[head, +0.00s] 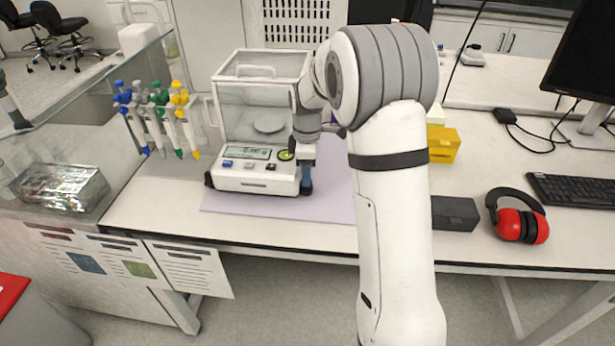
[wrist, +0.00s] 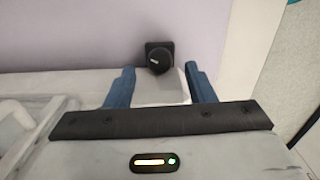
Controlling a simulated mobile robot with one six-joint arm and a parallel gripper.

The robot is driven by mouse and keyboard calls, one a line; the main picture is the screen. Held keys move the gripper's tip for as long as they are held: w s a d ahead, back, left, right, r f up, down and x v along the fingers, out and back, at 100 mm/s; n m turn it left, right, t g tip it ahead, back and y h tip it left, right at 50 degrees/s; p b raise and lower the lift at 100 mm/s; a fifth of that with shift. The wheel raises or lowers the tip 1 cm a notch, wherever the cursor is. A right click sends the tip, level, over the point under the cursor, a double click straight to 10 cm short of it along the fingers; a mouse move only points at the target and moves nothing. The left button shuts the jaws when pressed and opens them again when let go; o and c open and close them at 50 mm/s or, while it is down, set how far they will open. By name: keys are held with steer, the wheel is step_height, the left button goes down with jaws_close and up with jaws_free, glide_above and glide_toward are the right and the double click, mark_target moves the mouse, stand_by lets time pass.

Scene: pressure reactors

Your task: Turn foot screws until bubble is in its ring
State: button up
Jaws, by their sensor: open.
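The balance (head: 255,180) is a white box with a clear glass chamber, standing on a lavender mat. A round green bubble level (head: 285,155) sits at the right of its front panel; the bubble's place in its ring is too small to tell. One dark foot screw (head: 209,181) shows at the front left corner. My gripper (head: 307,182) points down at the front right corner. In the wrist view its blue fingers stand apart, with a black round foot knob (wrist: 159,61) with a white mark between and just past the tips, apparently touching neither.
The lavender mat (head: 225,203) lies on the white bench. A pipette rack with several coloured pipettes (head: 160,110) stands at left. A dark box (head: 455,214), red ear defenders (head: 522,227) and a yellow box (head: 443,146) are at right.

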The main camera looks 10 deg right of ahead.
steer(key=shift+f, duration=1.55)
steer(key=shift+c, duration=0.3)
